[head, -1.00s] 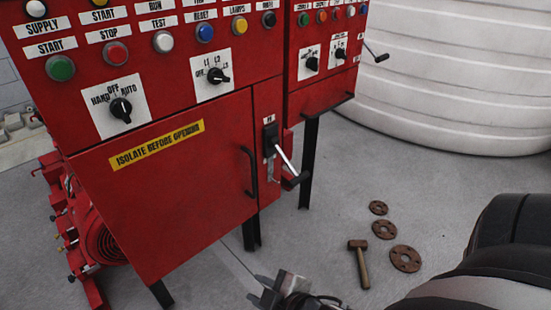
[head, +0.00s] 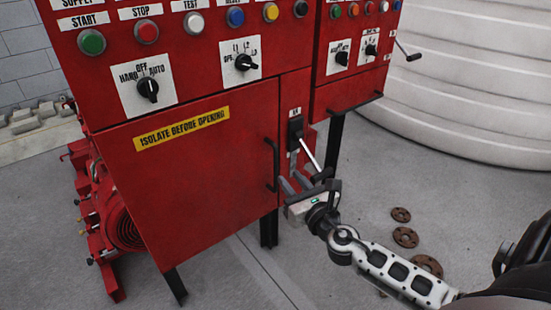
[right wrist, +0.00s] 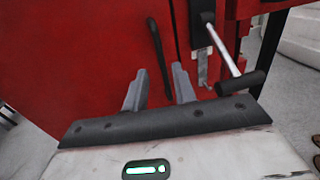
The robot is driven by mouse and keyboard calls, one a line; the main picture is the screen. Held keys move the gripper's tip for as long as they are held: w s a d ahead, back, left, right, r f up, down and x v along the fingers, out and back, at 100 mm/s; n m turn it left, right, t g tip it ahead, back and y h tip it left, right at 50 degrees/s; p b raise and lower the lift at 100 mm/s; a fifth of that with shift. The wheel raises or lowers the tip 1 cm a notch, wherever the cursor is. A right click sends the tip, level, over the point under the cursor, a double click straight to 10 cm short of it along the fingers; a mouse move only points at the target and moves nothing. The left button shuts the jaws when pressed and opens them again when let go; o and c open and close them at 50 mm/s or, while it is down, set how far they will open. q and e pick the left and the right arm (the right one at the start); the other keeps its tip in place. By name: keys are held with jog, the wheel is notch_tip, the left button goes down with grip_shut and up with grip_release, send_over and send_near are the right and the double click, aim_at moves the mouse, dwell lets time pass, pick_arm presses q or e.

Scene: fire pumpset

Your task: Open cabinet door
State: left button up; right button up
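The red cabinet door (head: 190,190) is shut below the control panel and carries a yellow "ISOLATE BEFORE OPENING" label (head: 182,129). Its black bar handle (head: 272,164) stands upright at the door's right edge. My right gripper (head: 287,183) is open and empty near the handle's lower end. In the right wrist view the handle (right wrist: 158,55) shows beyond and between the two spread fingers (right wrist: 158,88); I see no grip on it. The isolator lever (head: 309,153), silver with a black grip, points down and right, just right of the handle. My left gripper is out of view.
Knobs and coloured buttons (head: 146,33) line the panel above. Rusty flanges (head: 401,214) lie on the floor at right, partly behind my arm. A white ribbed tank (head: 470,100) stands at the back right. A red pump (head: 118,225) is at left.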

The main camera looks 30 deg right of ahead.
aim_at(276, 162)
jog(key=w, duration=0.6)
jog(key=w+d, duration=0.1)
jog(key=w, duration=0.2)
grip_shut()
